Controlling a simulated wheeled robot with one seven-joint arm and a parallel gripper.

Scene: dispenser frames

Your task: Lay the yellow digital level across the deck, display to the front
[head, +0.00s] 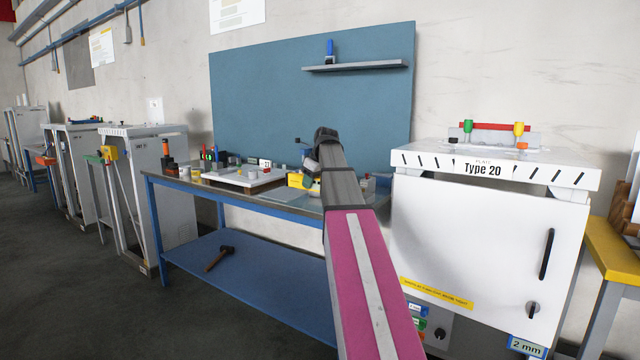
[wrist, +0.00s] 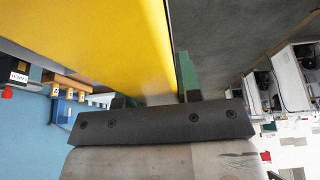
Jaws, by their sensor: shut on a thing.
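The yellow digital level (wrist: 115,40) fills the upper left of the wrist view as a long yellow body. My gripper (wrist: 155,100) is shut on it, with a dark finger on each side. Its display does not show in the wrist view. In the head view my arm hides the gripper and most of what it holds. A yellow piece (head: 300,181) shows left of my arm over the bench; I cannot tell whether it is the level. The white frame marked Type 20 (head: 560,170) stands at the right, with a flat top deck.
A red bar (head: 495,126) with green and yellow fittings stands at the back of the white top. The blue bench (head: 165,183) holds a white tray (head: 225,182) and several small items. A hammer (head: 218,258) lies on its lower shelf. A yellow-topped table (head: 610,245) stands at the far right.

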